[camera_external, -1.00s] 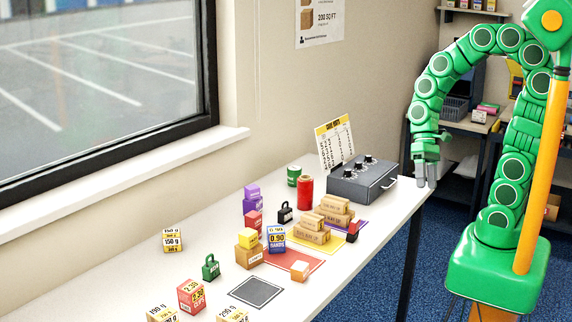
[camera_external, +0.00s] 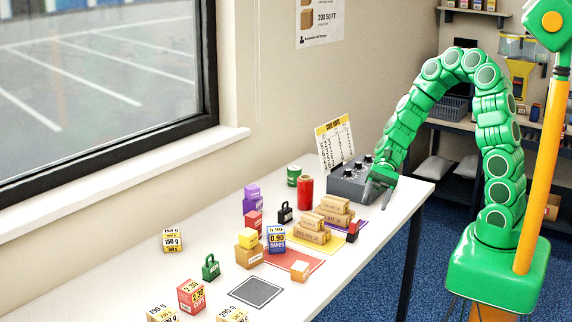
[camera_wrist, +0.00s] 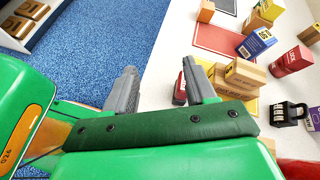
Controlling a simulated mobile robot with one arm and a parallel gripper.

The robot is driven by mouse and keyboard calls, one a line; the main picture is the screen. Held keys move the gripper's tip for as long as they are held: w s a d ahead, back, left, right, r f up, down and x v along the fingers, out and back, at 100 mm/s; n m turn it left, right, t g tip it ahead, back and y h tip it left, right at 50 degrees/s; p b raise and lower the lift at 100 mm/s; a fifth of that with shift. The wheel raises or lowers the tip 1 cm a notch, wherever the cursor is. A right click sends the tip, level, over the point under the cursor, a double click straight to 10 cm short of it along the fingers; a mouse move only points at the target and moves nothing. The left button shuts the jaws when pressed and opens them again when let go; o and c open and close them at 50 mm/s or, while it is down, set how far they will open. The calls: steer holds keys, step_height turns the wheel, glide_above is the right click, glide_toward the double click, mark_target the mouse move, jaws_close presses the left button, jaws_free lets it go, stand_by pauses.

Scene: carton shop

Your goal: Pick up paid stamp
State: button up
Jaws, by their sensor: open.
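The likely paid stamp (camera_external: 352,232) is a small red and black block near the front edge of the white table, beside the purple mat; its lettering is too small to read. In the wrist view the small red stamp (camera_wrist: 180,88) lies just beyond the right finger, partly hidden by it. My gripper (camera_external: 374,194) is open and empty, over the table's right end by the grey box, up and right of the stamp. In the wrist view the gripper (camera_wrist: 160,72) shows its two grey fingers spread apart.
A grey box with knobs (camera_external: 352,184) stands behind my gripper. Stacked cartons (camera_external: 312,236), a red cylinder (camera_external: 305,192) and a black padlock-shaped piece (camera_external: 285,213) crowd the area left of the stamp. The table's front edge (camera_external: 408,222) is close, with bare tabletop along it.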

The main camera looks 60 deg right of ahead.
mark_target(356, 219)
steer(key=w+f+m+t, duration=0.1)
steer(key=w+f+m, duration=0.1)
steer(key=w+f+m+t+y, duration=0.1)
steer(key=w+f+m, duration=0.1)
steer(key=shift+w+d+y, duration=0.15)
steer(key=shift+y, duration=0.15)
steer(key=shift+x, duration=1.15)
steer(key=x, duration=0.4)
steer(key=shift+d+f, duration=0.1)
steer(key=shift+f, duration=0.25)
steer(key=shift+a+f, duration=0.25)
steer(key=shift+a, duration=0.4)
jaws_close()
steer(key=shift+r, duration=0.1)
